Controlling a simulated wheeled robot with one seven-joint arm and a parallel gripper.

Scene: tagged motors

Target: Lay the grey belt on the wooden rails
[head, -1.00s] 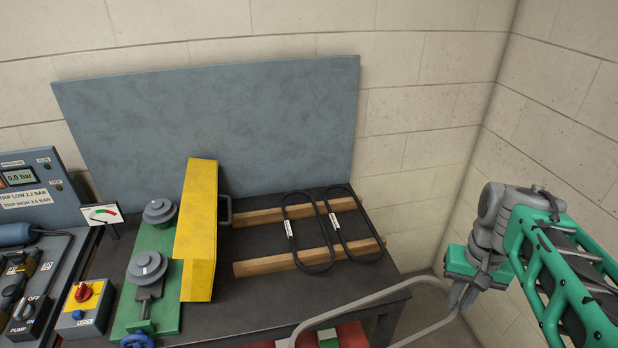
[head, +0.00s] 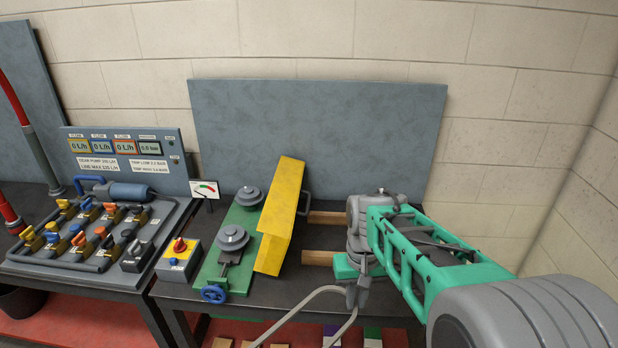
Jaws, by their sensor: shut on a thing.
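The grey belt (head: 292,310) is a thin pale loop. My gripper (head: 357,302) is shut on it at the front of the bench, and the belt hangs out to the left and downward, its lower part cut off by the frame. The wooden rails lie on the dark bench behind my gripper; the left ends of the back rail (head: 328,217) and the front rail (head: 317,257) show. My arm hides the rest of the rails and anything lying on them.
A yellow guard (head: 280,215) stands left of the rails, beside a green plate (head: 240,217) with two grey pulleys. A red-knobbed switch box (head: 178,262) and a valve panel (head: 90,235) are further left. A blue-grey backboard (head: 320,130) stands behind.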

